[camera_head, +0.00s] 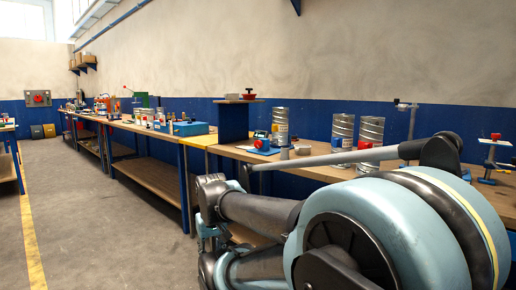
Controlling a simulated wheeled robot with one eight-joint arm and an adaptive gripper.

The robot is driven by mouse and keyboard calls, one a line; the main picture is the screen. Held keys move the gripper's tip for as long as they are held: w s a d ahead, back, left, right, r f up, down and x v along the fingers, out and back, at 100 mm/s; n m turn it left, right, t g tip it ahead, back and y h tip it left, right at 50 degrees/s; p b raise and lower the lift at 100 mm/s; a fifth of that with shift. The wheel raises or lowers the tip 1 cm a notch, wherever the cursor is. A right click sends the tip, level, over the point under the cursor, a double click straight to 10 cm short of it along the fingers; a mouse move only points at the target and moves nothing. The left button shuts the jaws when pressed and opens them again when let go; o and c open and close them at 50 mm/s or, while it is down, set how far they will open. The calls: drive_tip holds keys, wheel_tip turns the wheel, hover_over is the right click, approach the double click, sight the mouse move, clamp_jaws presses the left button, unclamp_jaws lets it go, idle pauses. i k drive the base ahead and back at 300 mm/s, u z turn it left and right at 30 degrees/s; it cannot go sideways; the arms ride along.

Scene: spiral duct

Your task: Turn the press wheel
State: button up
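No part in view is plainly the press wheel. A red-topped, wheel-like piece (249,96) sits on top of the dark blue upright block on the bench. A red round piece on a grey wall panel (38,98) is far off at the left. A green stand with a lever (141,99) on the far bench may be a press; no wheel on it can be made out. My light blue and black arm fills the lower right, and no gripper fingers can be made out on it.
A long wooden bench (226,150) runs along the wall, with metal spiral cans (280,124), a blue box (190,128) and small devices on it. My arm hides part of the near bench. The grey floor (95,200) at the left is clear, with a yellow line.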

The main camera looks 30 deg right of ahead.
sight(258, 144)
drive_tip(key=i, duration=1)
